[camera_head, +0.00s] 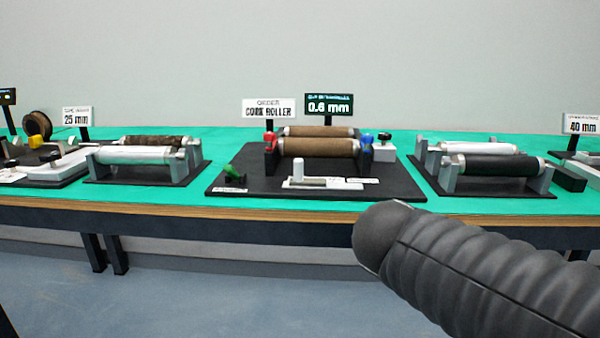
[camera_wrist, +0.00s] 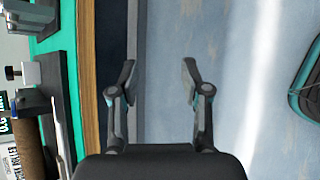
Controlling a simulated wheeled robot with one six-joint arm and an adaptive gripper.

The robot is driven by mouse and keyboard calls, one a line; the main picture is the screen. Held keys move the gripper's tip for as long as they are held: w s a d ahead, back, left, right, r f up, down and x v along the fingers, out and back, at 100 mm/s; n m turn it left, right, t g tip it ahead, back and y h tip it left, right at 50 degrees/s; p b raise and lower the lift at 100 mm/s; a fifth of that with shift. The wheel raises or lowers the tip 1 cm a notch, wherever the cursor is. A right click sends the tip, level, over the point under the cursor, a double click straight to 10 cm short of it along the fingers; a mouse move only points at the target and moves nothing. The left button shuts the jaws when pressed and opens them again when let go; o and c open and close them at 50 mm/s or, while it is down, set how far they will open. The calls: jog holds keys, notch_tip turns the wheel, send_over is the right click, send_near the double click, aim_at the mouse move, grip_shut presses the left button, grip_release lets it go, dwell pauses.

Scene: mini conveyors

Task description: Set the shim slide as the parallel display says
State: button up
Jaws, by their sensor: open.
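In the head view the shim slide (camera_head: 299,172) is a white upright knob on a light scale strip (camera_head: 335,183), at the front of the middle black station plate (camera_head: 395,187). The knob stands near the strip's left end. The dark display (camera_head: 328,104) behind the rollers reads 0.6 mm; its small upper line is too small to read. My gripper (camera_wrist: 155,82) is open and empty in the wrist view, over the floor beside the table edge. It is apart from the slide. In the head view my dark arm crosses the lower right, and the gripper is out of sight.
Two brown rollers (camera_head: 318,147) sit on the middle plate under an order sign (camera_head: 268,109) reading CORK ROLLER. Red (camera_head: 269,139), blue (camera_head: 367,138) and green (camera_head: 233,173) knobs stand around them. Other roller stations flank it on the green table (camera_head: 200,202). The floor in front is clear.

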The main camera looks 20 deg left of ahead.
jog(key=w+a+r+n+t+y+b, duration=0.1)
jog(key=w+a+r+n+t, duration=0.15)
jog(key=a+n, duration=0.4)
jog(key=w+a+r+n+t+b, duration=0.1)
jog(key=a+r+n+t, duration=0.2)
jog(key=a, duration=0.6)
jog(key=n+t+y, duration=0.3)
jog(key=n+t, duration=0.1)
jog(key=n, duration=0.3)
send_near(297, 165)
jog(key=shift+m+g, duration=0.25)
jog(key=w, duration=1.1)
jog(key=shift+d+r, duration=0.2)
jog(key=shift+d, duration=0.05)
grip_shut()
